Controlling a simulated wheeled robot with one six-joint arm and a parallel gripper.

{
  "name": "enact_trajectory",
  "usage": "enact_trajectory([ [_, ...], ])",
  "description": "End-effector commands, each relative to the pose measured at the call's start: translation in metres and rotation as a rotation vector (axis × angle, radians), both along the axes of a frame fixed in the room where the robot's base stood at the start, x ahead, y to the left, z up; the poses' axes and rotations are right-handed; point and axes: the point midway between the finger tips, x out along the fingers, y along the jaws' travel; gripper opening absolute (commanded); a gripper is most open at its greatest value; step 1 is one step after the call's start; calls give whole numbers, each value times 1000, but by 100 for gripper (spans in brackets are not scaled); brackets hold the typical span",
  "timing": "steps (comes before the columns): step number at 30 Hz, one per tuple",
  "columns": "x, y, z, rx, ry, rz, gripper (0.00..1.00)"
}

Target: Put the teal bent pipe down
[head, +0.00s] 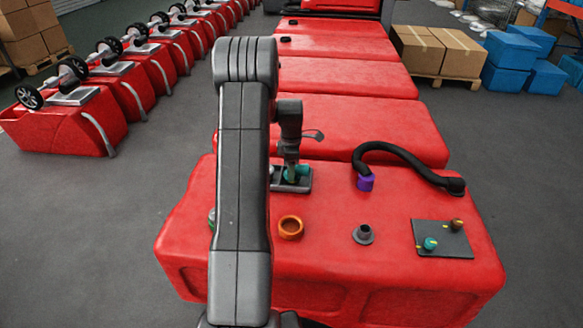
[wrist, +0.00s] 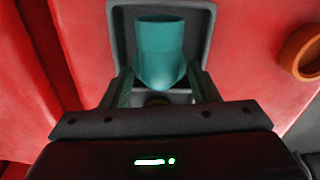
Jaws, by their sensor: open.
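The teal bent pipe (head: 301,170) lies in a grey tray (head: 304,185) on the red tank. In the wrist view the pipe (wrist: 160,42) sits inside the tray's raised rim (wrist: 207,22). My gripper (head: 290,172) is low over the tray; in the wrist view its two open fingers (wrist: 160,86) stand on either side of the pipe's near end, with a gap visible. The pipe's underside is hidden, and my arm covers part of the tray's left side in the head view.
On the same red tank (head: 330,270) are an orange ring (head: 291,228), a grey flanged fitting (head: 363,234), a black hose (head: 408,154) with a purple collar (head: 365,183), and a dark plate (head: 455,243) with two knobs. More red tanks stand behind. Grey floor is clear at right.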

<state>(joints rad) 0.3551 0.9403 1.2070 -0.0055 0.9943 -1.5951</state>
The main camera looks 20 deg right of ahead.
Motion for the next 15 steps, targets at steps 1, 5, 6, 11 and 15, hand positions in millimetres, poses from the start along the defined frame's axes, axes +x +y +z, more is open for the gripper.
enact_trajectory([
  [1,0,0,2,0,-1,0,55],
  [5,1,0,15,-1,-4,0,55],
  [6,1,0,21,-2,-5,0,55],
  [11,1,0,56,-2,-6,0,55],
  [15,1,0,85,-2,-5,0,55],
])
